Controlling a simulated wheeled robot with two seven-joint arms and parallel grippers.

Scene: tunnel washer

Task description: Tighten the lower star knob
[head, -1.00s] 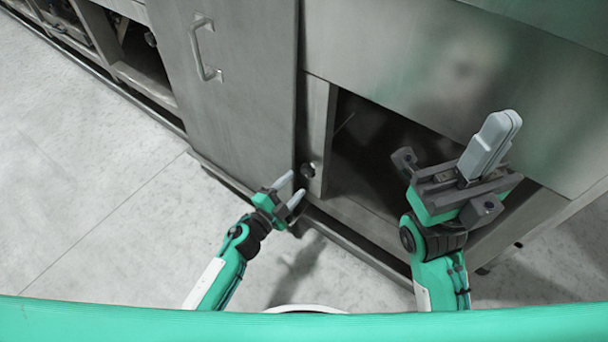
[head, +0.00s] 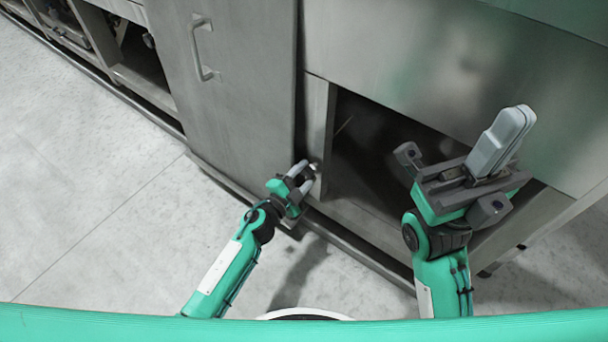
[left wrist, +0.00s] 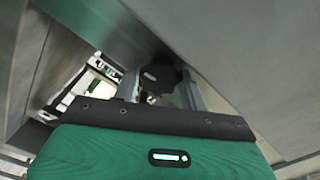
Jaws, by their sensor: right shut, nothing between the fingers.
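The lower star knob is a small dark knob low on the narrow steel post beside the open bay. In the head view my left gripper (head: 305,175) is at that spot, and its fingers mostly hide the knob. In the left wrist view the dark knob (left wrist: 161,78) shows between the two grey fingers. The fingers stand apart on either side of it; whether they touch it I cannot tell. My right gripper (head: 503,140) is shut and empty, raised in front of the bay on the right, away from the knob.
A tall steel door (head: 235,100) with a bar handle (head: 199,48) stands left of the post. A dark open bay (head: 375,150) lies to its right under a broad steel panel (head: 440,65). The pale floor (head: 90,190) at left is clear.

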